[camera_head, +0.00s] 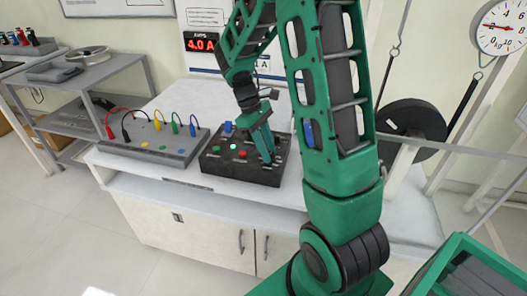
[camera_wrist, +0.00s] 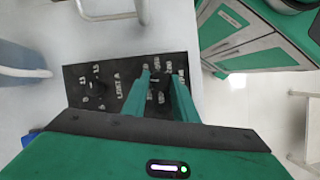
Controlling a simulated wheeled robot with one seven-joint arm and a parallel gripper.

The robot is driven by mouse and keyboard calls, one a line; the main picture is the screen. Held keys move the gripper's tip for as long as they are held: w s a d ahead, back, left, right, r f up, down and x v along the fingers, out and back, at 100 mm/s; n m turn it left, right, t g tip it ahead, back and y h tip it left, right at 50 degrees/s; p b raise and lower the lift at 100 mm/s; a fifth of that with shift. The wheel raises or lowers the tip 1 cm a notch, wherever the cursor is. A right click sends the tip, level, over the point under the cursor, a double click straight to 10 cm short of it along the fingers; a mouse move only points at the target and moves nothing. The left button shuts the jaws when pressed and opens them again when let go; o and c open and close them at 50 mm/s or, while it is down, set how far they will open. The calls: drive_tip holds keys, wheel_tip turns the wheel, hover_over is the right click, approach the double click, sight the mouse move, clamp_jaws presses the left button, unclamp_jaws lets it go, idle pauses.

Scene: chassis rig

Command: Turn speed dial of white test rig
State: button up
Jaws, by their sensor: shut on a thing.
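A black control box (camera_head: 232,172) stands on a white bench in the head view, with a lit green button (camera_head: 233,147) and a red button (camera_head: 242,154) on its top. My gripper (camera_head: 267,150) reaches down onto the right part of that top. In the wrist view, my gripper (camera_wrist: 160,82) has its two green fingers on either side of a small dark dial (camera_wrist: 157,86), shut on it. White scale numbers show around the dial on the black panel (camera_wrist: 112,103). The fingers hide part of the dial, and I cannot read its setting.
A grey box (camera_head: 150,150) with several coloured leads stands left of the control box. A red display (camera_head: 201,42) reading 4.0 A hangs on the wall behind. A hanging scale (camera_head: 502,28) and a black disc (camera_head: 408,125) are at right.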

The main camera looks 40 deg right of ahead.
drive_tip(key=shift+s+d+m, duration=0.1)
drive_tip(key=shift+s+m, duration=0.05)
drive_tip(key=shift+m, duration=0.35)
drive_tip(key=m+y, duration=0.1)
drive_tip(key=m, duration=0.1)
drive_tip(key=shift+d+m, duration=0.1)
drive_tip(key=shift+m, duration=0.2)
drive_tip(key=m+y, duration=0.1)
drive_tip(key=m, duration=0.2)
drive_tip(key=shift+d+m+y, duration=0.1)
drive_tip(key=shift+m+y, duration=0.3)
drive_tip(key=m+y, duration=0.1)
drive_tip(key=m, duration=0.2)
drive_tip(key=shift+d+m, duration=0.1)
drive_tip(key=shift+m, duration=0.2)
drive_tip(key=shift+m+t+y, duration=0.6)
drive_tip(key=shift+m+y, duration=0.2)
drive_tip(key=shift+m, duration=1.1)
drive_tip(key=o, duration=1)
